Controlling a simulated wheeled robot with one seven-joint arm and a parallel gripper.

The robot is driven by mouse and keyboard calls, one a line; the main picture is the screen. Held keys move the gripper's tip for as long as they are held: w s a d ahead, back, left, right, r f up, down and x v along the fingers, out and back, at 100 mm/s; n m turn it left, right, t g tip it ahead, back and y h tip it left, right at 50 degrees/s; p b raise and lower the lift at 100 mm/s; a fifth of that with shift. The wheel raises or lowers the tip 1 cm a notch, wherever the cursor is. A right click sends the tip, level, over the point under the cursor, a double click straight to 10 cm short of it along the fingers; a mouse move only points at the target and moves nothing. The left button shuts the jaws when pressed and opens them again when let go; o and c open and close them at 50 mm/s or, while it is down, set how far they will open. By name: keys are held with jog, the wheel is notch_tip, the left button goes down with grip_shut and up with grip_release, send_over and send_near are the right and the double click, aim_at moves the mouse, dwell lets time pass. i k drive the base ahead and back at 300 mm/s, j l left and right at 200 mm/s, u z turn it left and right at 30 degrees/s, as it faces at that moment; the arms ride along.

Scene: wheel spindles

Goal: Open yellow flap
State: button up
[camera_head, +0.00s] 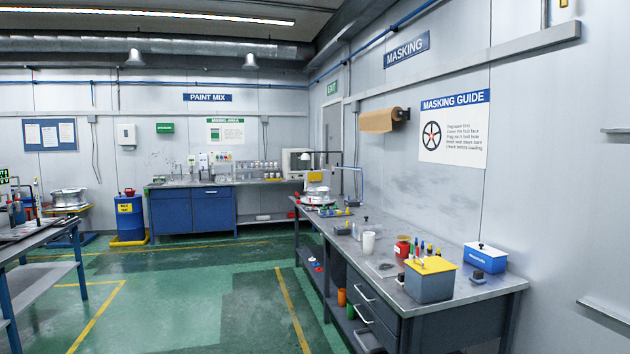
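A yellow flap (431,265) lies flat and closed on top of a grey box (429,287). A small dark knob shows near its left edge. The box stands near the front end of the long grey workbench (461,311) on the right. My gripper is not in view, and no part of my arm shows.
Drawers (368,300) line the bench's front. Green floor (215,300) is open to the left. A metal table (48,262) stands at far left.

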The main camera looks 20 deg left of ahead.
aim_at(312, 176)
jog(key=i+j+u, duration=0.4)
jog(key=i+u, duration=0.15)
jog(key=i+j+u, duration=0.25)
jog(key=i, duration=0.65)
jog(key=i+u, duration=0.3)
jog(key=i, duration=5.9)
jog(key=i+z, duration=0.2)
jog(key=i, duration=0.3)
jog(key=i+j+z, duration=0.15)
jog(key=i, duration=0.35)
jog(key=i+j+z, duration=0.2)
jog(key=i, duration=0.3)
jog(key=i+j+z, duration=0.2)
jog(key=i, duration=0.3)
jog(key=i+j+z, duration=0.15)
jog(key=i+j, duration=0.15)
jog(key=i, duration=0.2)
